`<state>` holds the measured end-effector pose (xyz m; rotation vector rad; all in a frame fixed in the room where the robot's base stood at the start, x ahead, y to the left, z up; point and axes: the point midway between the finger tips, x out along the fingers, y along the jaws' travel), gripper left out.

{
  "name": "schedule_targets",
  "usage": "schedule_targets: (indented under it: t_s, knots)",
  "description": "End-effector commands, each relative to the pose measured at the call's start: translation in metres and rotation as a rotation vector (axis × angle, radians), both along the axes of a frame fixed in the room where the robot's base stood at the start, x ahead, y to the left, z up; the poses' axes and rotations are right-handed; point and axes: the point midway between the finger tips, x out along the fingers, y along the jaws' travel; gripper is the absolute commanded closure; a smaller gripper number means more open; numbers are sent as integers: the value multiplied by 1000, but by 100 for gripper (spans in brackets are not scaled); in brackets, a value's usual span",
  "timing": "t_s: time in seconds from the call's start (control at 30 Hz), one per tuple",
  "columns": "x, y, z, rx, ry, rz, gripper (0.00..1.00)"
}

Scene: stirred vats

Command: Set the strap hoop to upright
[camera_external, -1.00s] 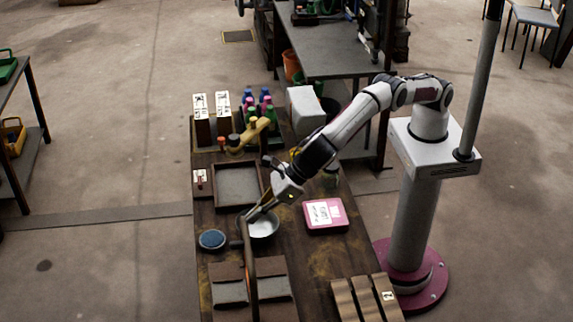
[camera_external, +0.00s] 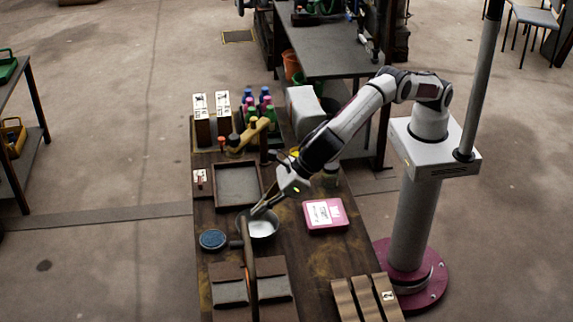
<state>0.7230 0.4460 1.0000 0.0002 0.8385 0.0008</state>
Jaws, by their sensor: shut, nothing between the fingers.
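My gripper (camera_external: 257,212) points down and left at the rim of a round metal vat (camera_external: 272,233) with pale contents. It is shut and holds nothing. Its tips overlap the vat's upper left rim in this view, and I cannot tell whether they touch it. A dark, narrow strap-like piece (camera_external: 249,265) rises just left of the vat and runs toward the front of the bench. It may be the strap hoop, but the picture is too small to be sure or to show its full shape.
The wooden bench (camera_external: 315,265) holds a grey tray (camera_external: 238,186) behind the vat, a round blue-topped item (camera_external: 212,240) to its left and a pink labelled case (camera_external: 325,214) to its right. Coloured bottles (camera_external: 262,105) stand at the back. Slatted wood (camera_external: 367,298) lies front right.

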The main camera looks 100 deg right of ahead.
Motion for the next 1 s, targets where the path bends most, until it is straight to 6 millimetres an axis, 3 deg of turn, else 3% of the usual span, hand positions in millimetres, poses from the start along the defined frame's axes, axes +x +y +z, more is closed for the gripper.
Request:
schedule_targets:
  t_s: [0.7,1.0]
  knots:
    - [-52,0,59,0,0,0,100]
    - [-64,0,70,-1,1,-1,100]
